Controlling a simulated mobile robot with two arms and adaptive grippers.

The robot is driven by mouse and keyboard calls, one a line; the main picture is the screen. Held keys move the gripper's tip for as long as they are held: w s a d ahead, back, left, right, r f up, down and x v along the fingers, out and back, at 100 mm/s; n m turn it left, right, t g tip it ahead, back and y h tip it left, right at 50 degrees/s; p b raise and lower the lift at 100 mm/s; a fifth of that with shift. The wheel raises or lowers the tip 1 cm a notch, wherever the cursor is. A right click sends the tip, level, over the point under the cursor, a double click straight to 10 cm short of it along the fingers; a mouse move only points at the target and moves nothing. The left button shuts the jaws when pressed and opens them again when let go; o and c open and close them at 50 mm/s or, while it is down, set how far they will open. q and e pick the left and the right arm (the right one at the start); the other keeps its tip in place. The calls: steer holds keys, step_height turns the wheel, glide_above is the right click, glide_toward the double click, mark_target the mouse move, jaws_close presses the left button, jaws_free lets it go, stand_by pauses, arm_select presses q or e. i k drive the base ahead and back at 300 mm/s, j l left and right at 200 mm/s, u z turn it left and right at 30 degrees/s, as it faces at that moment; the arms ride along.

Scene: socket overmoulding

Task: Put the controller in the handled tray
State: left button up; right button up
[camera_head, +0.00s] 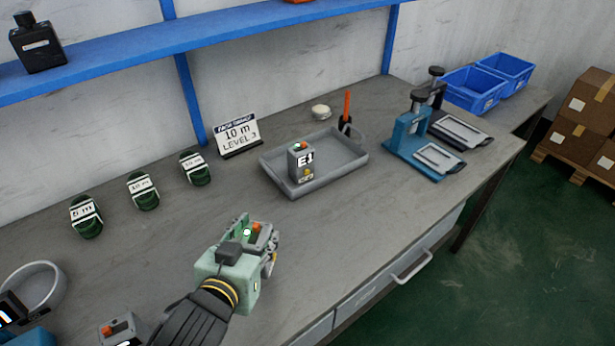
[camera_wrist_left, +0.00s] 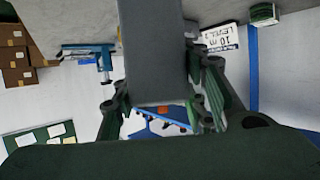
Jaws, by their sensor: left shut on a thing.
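The handled tray (camera_head: 336,180) is grey and stands on the workbench near the middle of the head view. A grey controller (camera_head: 302,170) with a label and coloured buttons stands upright in its left part. My left gripper (camera_head: 258,238) is in front of the tray and to its left, shut on another grey controller. Only part of that held controller, with an orange button and a green one, shows between the fingers; in the left wrist view the grey controller (camera_wrist_left: 155,50) fills the space between them. My right gripper is not in view.
Another controller (camera_head: 120,328) is at the bottom edge. Several green labelled coils (camera_head: 143,190) and a "10 m" sign (camera_head: 238,135) stand behind. The bench between gripper and tray is clear.

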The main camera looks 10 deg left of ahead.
mark_target(331, 156)
steer(key=i+l+u, duration=0.15)
steer(key=u, duration=0.35)
steer(key=i+l+u, duration=0.1)
steer(key=l+u, duration=0.2)
steer(key=u, duration=0.15)
steer(key=i+l+u, duration=0.1)
steer(key=l+u, duration=0.2)
steer(key=u, duration=0.2)
steer(key=l+u, duration=0.3)
steer(key=l, duration=1)
steer(key=l+u, duration=0.3)
steer(key=l, duration=1.45)
steer(key=k+l, duration=0.1)
steer(key=l, duration=0.35)
